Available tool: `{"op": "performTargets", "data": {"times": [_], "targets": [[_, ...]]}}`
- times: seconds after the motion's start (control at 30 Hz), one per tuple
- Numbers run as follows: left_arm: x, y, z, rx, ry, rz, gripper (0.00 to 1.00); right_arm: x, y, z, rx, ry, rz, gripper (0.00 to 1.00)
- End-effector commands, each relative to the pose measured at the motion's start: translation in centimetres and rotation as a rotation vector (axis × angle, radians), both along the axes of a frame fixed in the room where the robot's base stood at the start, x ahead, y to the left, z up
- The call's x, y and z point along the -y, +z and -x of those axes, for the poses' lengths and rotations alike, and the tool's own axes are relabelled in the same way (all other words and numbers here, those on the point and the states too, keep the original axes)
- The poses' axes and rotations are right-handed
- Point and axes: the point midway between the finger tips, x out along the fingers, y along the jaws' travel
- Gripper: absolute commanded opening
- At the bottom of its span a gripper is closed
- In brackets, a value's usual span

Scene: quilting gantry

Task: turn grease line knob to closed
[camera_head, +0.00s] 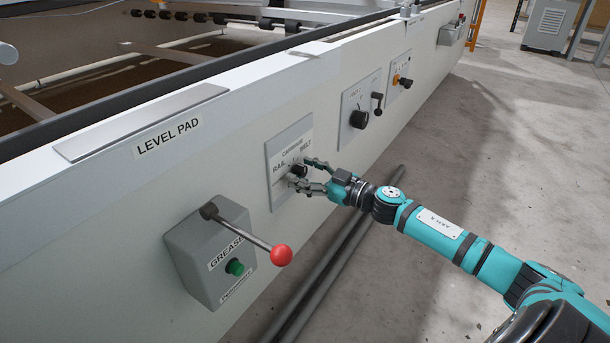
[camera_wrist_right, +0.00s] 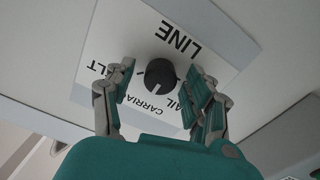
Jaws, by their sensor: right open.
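A round black knob (camera_head: 301,169) sits on a light grey panel (camera_head: 272,152) whose readable words include CARRIAGE, RAIL and BELT. The right wrist view shows this knob (camera_wrist_right: 160,74) with the panel upside down, the word LINE also readable, and a small light mark near the knob's lower edge. My right gripper (camera_head: 298,173) is at this panel, open, with its fingers on either side of the knob. In the right wrist view the gripper (camera_wrist_right: 160,90) shows gaps between both fingers and the knob. I read no word CLOSED on any panel. My left gripper is not in view.
A grey GREASE box (camera_head: 192,262) with a red-balled lever (camera_head: 281,255) and a green button (camera_head: 235,267) juts out nearer to me. Farther along are a panel with a black knob (camera_head: 359,119) and another panel (camera_head: 398,77). Pipes (camera_head: 335,258) lie along the wall's foot.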

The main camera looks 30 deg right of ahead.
Motion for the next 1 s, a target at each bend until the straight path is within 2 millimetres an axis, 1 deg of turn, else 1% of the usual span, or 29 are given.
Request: {"op": "performTargets", "data": {"times": [0.27,0.6,0.67,0.7,1.0], "targets": [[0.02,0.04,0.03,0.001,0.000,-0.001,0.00,-0.04,-0.01,-0.08,-0.001,0.000,0.000,0.55],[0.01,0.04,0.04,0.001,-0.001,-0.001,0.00,-0.04,-0.01,-0.06,0.000,0.000,0.000,0.10],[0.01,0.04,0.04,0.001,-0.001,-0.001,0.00,-0.04,-0.01,-0.06,0.000,0.000,0.000,0.02],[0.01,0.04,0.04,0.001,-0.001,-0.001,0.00,-0.04,-0.01,-0.06,0.000,0.001,0.000,0.00],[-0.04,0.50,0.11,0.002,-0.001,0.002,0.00,-0.08,0.16,-0.05,0.017,0.001,0.042,0.00]]}}
